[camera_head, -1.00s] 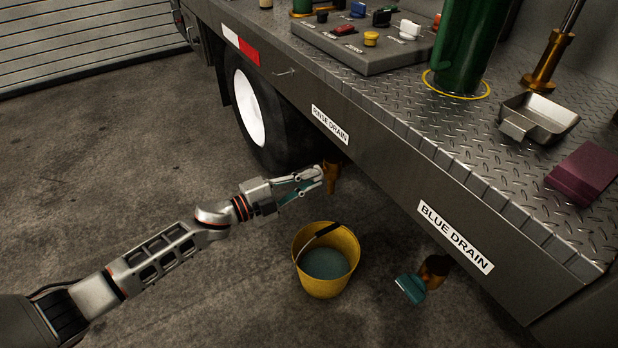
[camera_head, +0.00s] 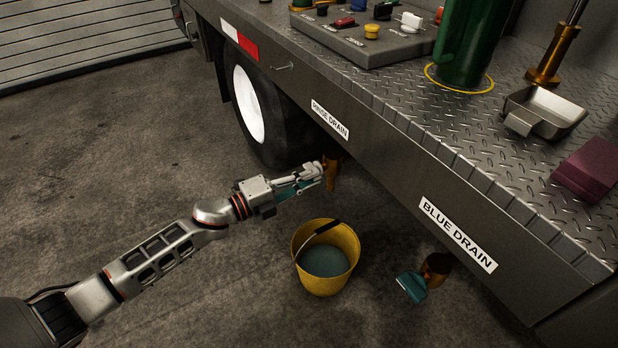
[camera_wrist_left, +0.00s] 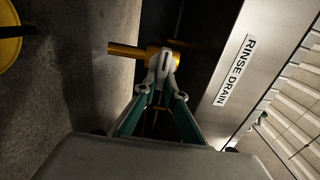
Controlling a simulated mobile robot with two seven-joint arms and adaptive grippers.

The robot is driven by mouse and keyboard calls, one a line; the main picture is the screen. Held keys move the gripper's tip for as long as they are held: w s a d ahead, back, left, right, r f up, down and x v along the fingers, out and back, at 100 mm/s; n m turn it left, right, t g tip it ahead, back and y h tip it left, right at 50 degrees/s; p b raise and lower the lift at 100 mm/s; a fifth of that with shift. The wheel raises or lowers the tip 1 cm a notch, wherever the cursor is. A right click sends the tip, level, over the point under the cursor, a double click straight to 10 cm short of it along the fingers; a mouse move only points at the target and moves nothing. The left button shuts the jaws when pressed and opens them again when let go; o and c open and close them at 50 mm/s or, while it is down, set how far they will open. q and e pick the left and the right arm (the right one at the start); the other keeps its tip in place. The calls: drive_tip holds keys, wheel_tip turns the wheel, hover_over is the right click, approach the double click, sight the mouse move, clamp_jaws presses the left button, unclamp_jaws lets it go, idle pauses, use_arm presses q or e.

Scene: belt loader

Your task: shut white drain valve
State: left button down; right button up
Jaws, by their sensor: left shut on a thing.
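The rinse drain is a brass pipe (camera_head: 331,174) under the truck bed's edge, below the "RINSE DRAIN" label (camera_head: 330,119). In the left wrist view the brass pipe (camera_wrist_left: 128,50) points left, just beyond my fingertips. My left gripper (camera_head: 316,171) is at this drain, with its fingers drawn together on the white valve handle. In the left wrist view the gripper (camera_wrist_left: 162,72) meets at the pipe's near side; the fingertips largely hide the handle, so its angle is unclear. My right gripper is not in view.
A yellow bucket (camera_head: 350,279) holding bluish liquid stands on the floor below and right of my left gripper. The blue drain's teal handle (camera_head: 411,287) is farther right. The truck's side edge and a wheel (camera_head: 250,108) are close by. Floor at left is clear.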

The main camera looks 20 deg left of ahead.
use_arm(q)
drive_tip(key=c, duration=2.1)
unclamp_jaws()
drive_tip(key=v, duration=1.2)
